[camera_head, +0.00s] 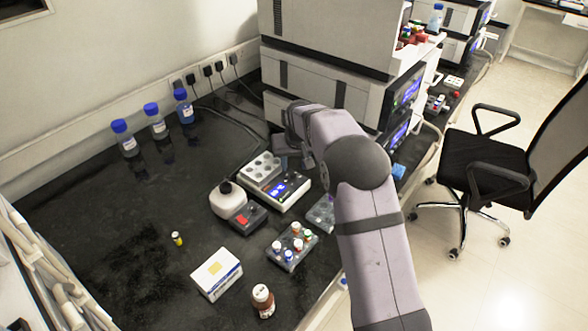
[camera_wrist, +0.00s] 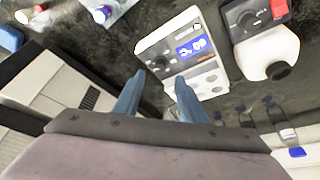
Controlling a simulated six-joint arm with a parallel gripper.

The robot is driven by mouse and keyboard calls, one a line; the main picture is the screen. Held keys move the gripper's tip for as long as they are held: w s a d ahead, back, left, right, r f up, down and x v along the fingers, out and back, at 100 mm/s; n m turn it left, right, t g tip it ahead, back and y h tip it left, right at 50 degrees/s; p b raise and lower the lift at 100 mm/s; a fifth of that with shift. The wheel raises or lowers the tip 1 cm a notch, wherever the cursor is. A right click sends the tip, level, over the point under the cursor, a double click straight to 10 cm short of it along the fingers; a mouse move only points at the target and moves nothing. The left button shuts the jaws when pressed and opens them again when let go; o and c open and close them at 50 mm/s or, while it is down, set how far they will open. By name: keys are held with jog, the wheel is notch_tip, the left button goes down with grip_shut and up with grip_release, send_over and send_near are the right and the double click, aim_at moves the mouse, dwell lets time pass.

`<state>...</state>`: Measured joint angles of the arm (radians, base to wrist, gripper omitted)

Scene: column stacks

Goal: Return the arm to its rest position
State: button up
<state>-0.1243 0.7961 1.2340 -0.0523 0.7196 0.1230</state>
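My gripper (camera_wrist: 157,90) shows two blue-grey fingers in the wrist view. They stand apart with nothing held between them. In the head view my arm reaches from the lower right up toward the stacked instruments, and my gripper (camera_head: 287,148) is above the back of the bench, largely hidden by my wrist. Below it is a white heater block (camera_head: 293,197) with a blue display, which also shows in the wrist view (camera_wrist: 207,72). Whether my fingers touch anything cannot be told.
Tall grey instruments (camera_head: 330,55) stand close behind my gripper. The bench's left middle is mostly clear.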

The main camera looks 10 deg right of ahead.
jog(key=shift+s+r, duration=0.2)
jog(key=shift+r, duration=0.2)
jog(key=shift+s, duration=0.1)
jog(key=s+d+r+g+p, duration=0.1)
jog(key=s+d+g, duration=0.1)
jog(key=s, duration=1.7)
jog(key=s+d+r+g+p, duration=0.1)
jog(key=s+d, duration=0.3)
jog(key=s, duration=1.6)
jog(key=shift+d+g+p, duration=0.4)
jog(key=shift+g+p, duration=0.4)
